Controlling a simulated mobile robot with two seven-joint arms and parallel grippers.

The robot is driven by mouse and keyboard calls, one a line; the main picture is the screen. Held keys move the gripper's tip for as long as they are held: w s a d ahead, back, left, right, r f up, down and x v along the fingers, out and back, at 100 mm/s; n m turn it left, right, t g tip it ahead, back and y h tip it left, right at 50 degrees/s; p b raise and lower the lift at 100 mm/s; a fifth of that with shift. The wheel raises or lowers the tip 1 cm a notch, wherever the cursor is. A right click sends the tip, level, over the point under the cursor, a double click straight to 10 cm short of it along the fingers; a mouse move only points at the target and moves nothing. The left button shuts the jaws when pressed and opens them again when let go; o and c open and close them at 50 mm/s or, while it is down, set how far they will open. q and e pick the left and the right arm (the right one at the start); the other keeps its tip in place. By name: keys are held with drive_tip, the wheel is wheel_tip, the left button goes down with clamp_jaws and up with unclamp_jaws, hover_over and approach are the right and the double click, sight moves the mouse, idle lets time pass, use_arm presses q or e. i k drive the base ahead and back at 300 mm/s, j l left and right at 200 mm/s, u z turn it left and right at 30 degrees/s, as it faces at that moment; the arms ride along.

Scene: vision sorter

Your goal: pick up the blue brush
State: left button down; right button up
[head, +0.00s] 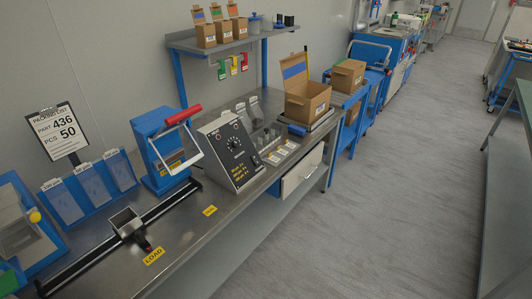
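I cannot make out a blue brush for certain. A small dark blue object (297,130) lies on the bench beside the open cardboard box, at its front left; it is too small to tell whether it is the brush. Neither of my grippers is in view.
A long metal workbench (228,208) runs along the left wall. It carries a grey control box (229,152), a blue press with a red handle (183,115), a black rail (85,262) and an open cardboard box (306,102). The floor (385,190) to the right is clear.

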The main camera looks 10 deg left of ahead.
sight(294, 130)
drive_tip(key=i+l, duration=0.2)
drive_tip(key=i, duration=0.25)
drive_tip(key=i+l, duration=0.2)
drive_tip(key=i, duration=0.25)
drive_tip(key=i+l, duration=0.2)
drive_tip(key=i, duration=0.2)
drive_tip(key=i+l, duration=0.25)
drive_tip(key=i, duration=0.2)
drive_tip(key=i+l, duration=0.2)
drive_tip(key=i, duration=0.25)
drive_tip(key=i+l, duration=0.2)
drive_tip(key=i, duration=0.25)
